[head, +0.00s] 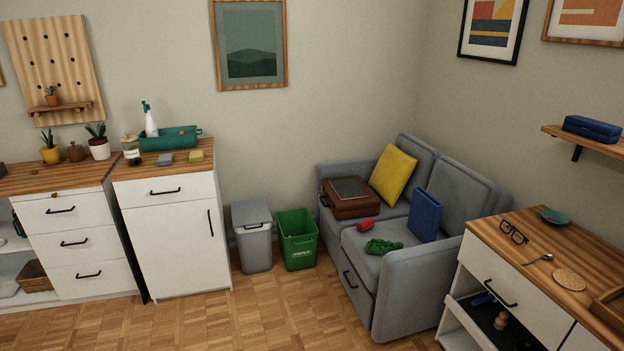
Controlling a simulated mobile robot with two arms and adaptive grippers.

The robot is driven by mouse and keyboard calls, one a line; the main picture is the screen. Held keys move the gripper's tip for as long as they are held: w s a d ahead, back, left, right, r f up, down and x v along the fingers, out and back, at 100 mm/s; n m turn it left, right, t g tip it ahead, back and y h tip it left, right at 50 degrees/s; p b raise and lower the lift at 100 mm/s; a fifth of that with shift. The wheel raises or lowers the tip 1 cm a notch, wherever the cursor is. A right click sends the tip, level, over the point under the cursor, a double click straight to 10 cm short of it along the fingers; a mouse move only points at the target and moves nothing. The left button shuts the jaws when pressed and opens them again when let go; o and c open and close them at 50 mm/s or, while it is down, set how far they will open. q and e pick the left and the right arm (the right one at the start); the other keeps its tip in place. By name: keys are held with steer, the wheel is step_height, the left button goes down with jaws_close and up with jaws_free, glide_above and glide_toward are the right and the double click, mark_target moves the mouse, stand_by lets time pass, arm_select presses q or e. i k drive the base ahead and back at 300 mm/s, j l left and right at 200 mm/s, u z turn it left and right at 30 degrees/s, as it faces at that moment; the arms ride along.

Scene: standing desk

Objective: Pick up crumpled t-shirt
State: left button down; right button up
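A crumpled green cloth (383,246), which looks like the t-shirt, lies on the near seat of the grey sofa (398,292). It sits toward the front of the seat, beside a small red item (368,226) and in front of a blue upright book or box (425,215). Neither of my grippers shows in the head view.
A brown case (350,204) and yellow cushion (394,175) are on the sofa's far seat. A grey bin (252,236) and green bin (297,239) stand left of it. A white cabinet (520,275) is close on the right. Wood floor (270,310) before the sofa is clear.

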mark_target(376, 247)
steer(key=i+j, duration=0.1)
steer(key=i, duration=0.55)
steer(key=i+z, duration=0.1)
steer(key=i, duration=0.5)
steer(key=i+j, duration=0.2)
steer(key=i, duration=0.45)
